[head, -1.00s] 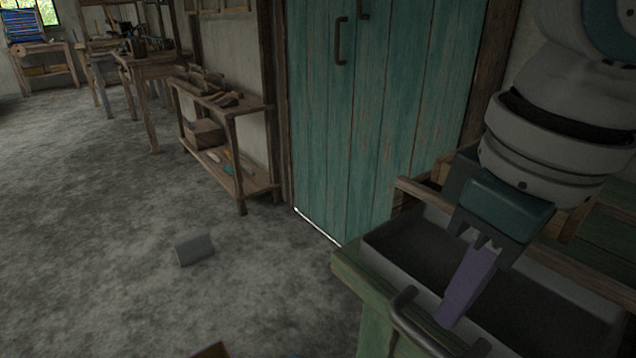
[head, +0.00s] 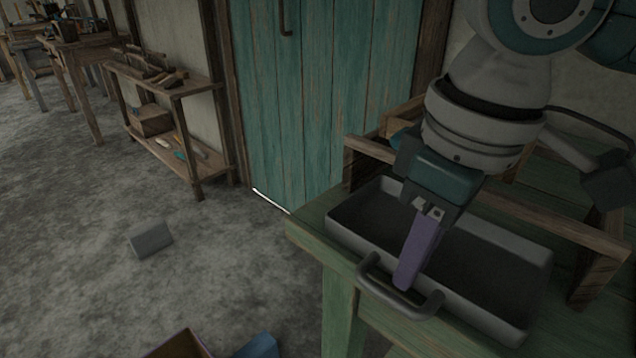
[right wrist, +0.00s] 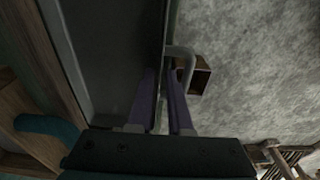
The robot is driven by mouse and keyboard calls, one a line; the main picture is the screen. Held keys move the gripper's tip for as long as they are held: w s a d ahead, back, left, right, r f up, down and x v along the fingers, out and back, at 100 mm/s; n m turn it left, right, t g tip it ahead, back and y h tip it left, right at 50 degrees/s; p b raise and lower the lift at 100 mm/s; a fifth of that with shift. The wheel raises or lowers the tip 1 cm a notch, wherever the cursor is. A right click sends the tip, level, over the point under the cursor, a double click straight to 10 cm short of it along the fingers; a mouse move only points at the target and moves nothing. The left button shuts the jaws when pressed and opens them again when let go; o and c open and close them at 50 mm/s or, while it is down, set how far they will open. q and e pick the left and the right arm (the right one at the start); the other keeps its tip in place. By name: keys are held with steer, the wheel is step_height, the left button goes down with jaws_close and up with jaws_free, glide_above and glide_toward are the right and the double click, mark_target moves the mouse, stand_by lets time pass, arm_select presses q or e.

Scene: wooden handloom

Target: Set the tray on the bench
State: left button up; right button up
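The grey rectangular tray (head: 535,290) rests flat on the green bench (head: 308,234) at the right of the head view. It looks empty, and its bar handle (head: 428,306) sticks out past the bench's front edge. My right gripper (head: 405,283) points down at this handle, its purple fingers overlapping the bar. In the right wrist view the two fingers (right wrist: 161,80) stand apart with a gap between them. The tray (right wrist: 115,55) lies to their left and the handle (right wrist: 188,62) at their tips. Contact with the handle is unclear. My left gripper is not in view.
A wooden rail (head: 540,222) runs along the bench behind the tray. A teal door (head: 330,100) and a low wooden shelf (head: 190,160) stand to the left. A grey block (head: 150,240) and an open box (head: 185,345) are on the floor.

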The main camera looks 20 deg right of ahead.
steer(key=shift+o, duration=0.9)
steer(key=shift+r, duration=0.1)
step_height(320, 180, up, 12)
steer(key=s+p, duration=0.1)
steer(key=p, duration=0.4)
steer(key=s+a+f+t+y, duration=0.2)
steer(key=s+a+f+y, duration=0.15)
steer(key=a+f, duration=0.5)
steer(key=s+d+f+m+h, duration=0.2)
steer(key=s+d+f+h, duration=0.1)
steer(key=s+d, duration=0.4)
steer(key=shift+s+d+f+m+h, duration=0.3)
steer(key=shift+s+f+h, duration=0.05)
steer(key=shift+s+f, duration=0.1)
